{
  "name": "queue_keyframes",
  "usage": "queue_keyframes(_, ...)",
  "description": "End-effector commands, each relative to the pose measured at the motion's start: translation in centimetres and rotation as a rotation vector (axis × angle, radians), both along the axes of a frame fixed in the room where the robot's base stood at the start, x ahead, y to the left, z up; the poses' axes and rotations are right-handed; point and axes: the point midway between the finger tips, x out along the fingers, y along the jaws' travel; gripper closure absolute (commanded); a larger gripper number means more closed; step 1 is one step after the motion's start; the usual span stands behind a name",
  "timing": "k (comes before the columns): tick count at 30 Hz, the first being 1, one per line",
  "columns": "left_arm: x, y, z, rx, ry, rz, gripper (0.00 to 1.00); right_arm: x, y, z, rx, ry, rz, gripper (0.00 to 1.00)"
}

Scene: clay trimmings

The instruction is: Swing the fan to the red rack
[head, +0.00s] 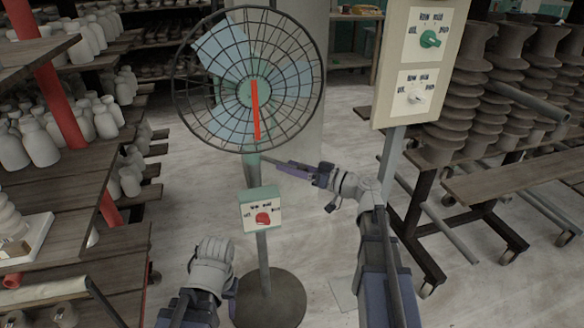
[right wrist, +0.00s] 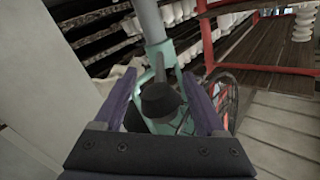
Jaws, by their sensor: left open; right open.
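The fan (head: 248,80) stands upright with its round wire cage turned towards me and a red bar (head: 255,110) in front of its hub. Its post carries a small box with a red knob (head: 263,218). The red rack (head: 62,95) is at the left, with red posts and wooden shelves. My right gripper (head: 284,166) is open just below the fan cage, beside the neck. In the right wrist view a dark knob-like part (right wrist: 160,98) lies between its open fingers. My left gripper (head: 232,287) is low, left of the post, empty; its fingers are barely visible.
White bottles (head: 38,148) crowd the shelves at the left. A panel with green and white knobs (head: 415,65) stands right of the fan. Wheeled racks of dark stacked pieces (head: 477,90) fill the right. Pale floor (head: 180,190) is open around the fan's base (head: 270,300).

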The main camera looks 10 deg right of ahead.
Motion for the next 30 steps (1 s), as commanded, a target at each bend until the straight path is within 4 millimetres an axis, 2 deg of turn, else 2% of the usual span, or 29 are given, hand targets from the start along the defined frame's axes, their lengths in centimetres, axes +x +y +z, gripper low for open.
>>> queue_keyframes(2,0.0,0.0,0.0,0.0,0.0,0.0,0.5,-0.01,-0.01,0.0,0.0,0.0,0.0,0.27)
queue_keyframes(21,0.0,0.0,0.0,0.0,0.0,0.0,0.5,-0.02,-0.02,0.0,0.0,0.0,0.0,0.99)
queue_keyframes(30,0.0,0.0,0.0,0.0,0.0,0.0,0.5,-0.02,-0.02,0.0,0.0,0.0,0.0,1.0)
